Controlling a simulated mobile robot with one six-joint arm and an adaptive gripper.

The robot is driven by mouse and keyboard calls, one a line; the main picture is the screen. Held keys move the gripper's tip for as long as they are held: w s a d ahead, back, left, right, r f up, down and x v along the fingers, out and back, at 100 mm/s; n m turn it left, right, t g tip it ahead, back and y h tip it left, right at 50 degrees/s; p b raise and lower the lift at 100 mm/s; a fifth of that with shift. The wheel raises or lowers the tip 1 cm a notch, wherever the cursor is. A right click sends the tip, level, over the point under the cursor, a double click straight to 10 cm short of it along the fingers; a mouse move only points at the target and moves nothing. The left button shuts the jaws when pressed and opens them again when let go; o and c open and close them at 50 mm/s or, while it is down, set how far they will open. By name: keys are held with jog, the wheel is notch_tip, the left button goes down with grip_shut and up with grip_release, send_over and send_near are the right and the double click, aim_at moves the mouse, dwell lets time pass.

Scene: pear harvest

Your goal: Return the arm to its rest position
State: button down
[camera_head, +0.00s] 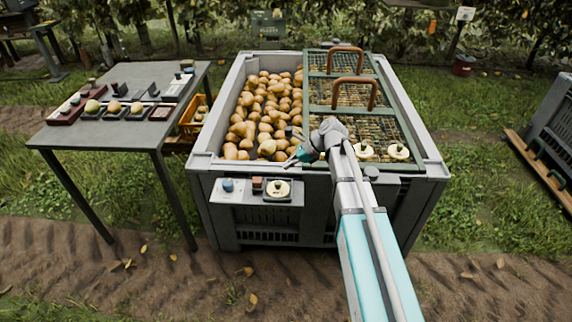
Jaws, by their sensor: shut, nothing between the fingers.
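My arm (352,195) reaches from the bottom right up to the front rim of a large grey bin (202,162). My gripper (293,161) is at its end, shut and empty, and points left over the front of the bin. It is close to the pears (266,105) in the open left half of the bin. From this view I cannot tell its exact height above the rim. The fingertips are small in the picture.
Green-framed lids with brown handles (354,92) cover the bin's right half. A small shelf (228,198) hangs on its front. A grey table (75,133) with trays of fruit stands left, an orange crate (188,125) beside it.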

dwell(0.3)
jog(key=s+d+f+n+h, duration=0.3)
jog(key=s+d+n+h, duration=0.1)
jog(key=s+d+n, duration=0.4)
jog(key=s+d+f+n+h, duration=0.3)
jog(key=s+d+n+h, duration=0.2)
jog(key=s+d+n, duration=0.35)
notch_tip(320, 180, up, 28)
jog(key=s+a+n+p, duration=0.1)
jog(key=n+p, duration=0.1)
jog(key=p, duration=2.5)
jog(key=shift+a+g, duration=0.2)
jog(key=shift+g, duration=0.1)
